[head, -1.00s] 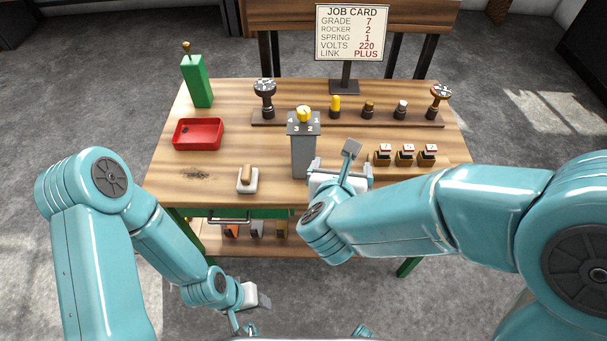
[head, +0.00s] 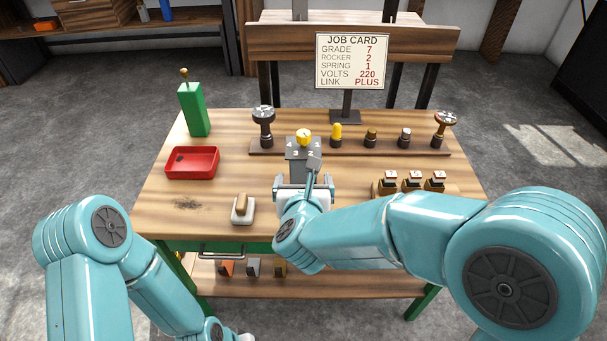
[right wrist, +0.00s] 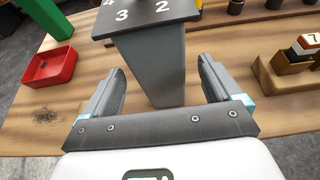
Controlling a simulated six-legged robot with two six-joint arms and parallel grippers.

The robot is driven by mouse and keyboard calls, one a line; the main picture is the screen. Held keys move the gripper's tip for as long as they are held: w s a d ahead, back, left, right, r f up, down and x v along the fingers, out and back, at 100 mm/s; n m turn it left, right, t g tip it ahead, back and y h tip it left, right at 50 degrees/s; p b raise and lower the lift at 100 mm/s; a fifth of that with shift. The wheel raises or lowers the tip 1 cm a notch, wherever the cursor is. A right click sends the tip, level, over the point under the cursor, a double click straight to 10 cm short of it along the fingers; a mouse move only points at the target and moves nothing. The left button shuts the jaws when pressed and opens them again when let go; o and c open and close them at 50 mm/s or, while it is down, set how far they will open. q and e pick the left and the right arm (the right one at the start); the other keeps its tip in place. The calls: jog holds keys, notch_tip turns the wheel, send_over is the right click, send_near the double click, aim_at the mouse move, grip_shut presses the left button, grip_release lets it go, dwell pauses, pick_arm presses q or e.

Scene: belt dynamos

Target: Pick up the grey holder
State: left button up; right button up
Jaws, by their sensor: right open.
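Three small holders stand on the shelf under the table in the head view: an orange one (head: 226,267), a grey one (head: 253,267) and a brown one (head: 280,268). A tall grey post (head: 297,152) with a yellow knob (head: 304,137) and a numbered top stands on the table. My right gripper (head: 305,180) is open at the post's front. In the right wrist view, the post (right wrist: 152,65) appears between the open fingers (right wrist: 160,72), with no contact visible.
A red tray (head: 192,175), a green block (head: 193,110) and a white pad (head: 242,222) are on the table's left. A wooden rack (head: 350,149) with several knobs lies behind the post. Switch blocks (head: 388,188) stand at right.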

jog(key=x, duration=0.5)
jog(key=shift+f, duration=0.15)
jog(key=c, duration=1.4)
jog(key=shift+c, duration=0.2)
notch_tip(320, 180, up, 20)
jog(key=p, duration=0.5)
jog(key=shift+p, duration=0.4)
